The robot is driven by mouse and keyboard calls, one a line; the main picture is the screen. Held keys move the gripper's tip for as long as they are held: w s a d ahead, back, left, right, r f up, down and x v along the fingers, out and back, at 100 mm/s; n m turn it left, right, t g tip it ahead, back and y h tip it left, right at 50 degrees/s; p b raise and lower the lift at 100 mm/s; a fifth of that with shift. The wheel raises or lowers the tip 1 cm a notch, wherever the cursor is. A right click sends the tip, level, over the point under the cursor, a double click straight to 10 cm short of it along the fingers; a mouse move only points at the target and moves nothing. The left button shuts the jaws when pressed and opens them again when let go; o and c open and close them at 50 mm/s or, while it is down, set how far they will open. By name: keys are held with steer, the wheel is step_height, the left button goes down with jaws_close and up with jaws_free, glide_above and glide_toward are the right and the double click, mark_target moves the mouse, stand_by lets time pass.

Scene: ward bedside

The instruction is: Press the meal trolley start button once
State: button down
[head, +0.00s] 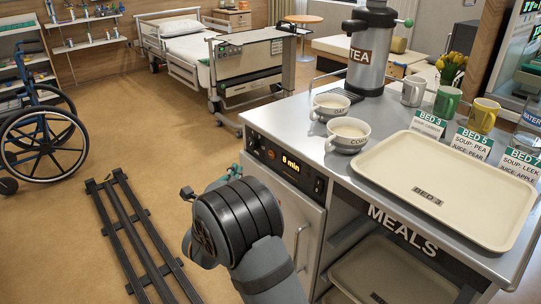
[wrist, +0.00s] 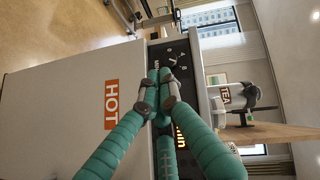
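The meal trolley (head: 385,215) has a dark control panel (head: 306,172) on its front, with an orange display reading "8 min" (head: 290,164) and small controls beside it. I cannot make out which control is the start button. My gripper (head: 232,171) is in front of the panel's left end, mostly behind my wrist in the head view. In the wrist view, my gripper's teal fingers (wrist: 160,76) are together with nothing between them, in front of the panel (wrist: 182,60). They cover part of the panel and the display. I cannot tell whether the tips touch it.
A white door marked HOT (wrist: 111,104) is beside the panel. A wheelchair (head: 40,135) and floor rails (head: 140,240) are left.

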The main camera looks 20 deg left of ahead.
mark_target(272, 154)
steer(key=shift+w+d, duration=0.1)
steer(key=w+d+p, duration=0.1)
steer(key=w+d, duration=0.4)
steer(key=w, duration=0.2)
stand_by(0.4)
steer(key=shift+w+d+f+b, duration=0.1)
steer(key=shift+w+d+b, duration=0.1)
steer(key=shift+b, duration=0.1)
stand_by(1.2)
steer(key=shift+w+d+b, duration=0.3)
steer(key=shift+w+b, duration=0.1)
steer(key=shift+b, duration=0.05)
stand_by(0.9)
steer(key=shift+s+a+b, duration=0.45)
steer(key=shift+s+b, duration=0.15)
steer(key=shift+s, duration=0.05)
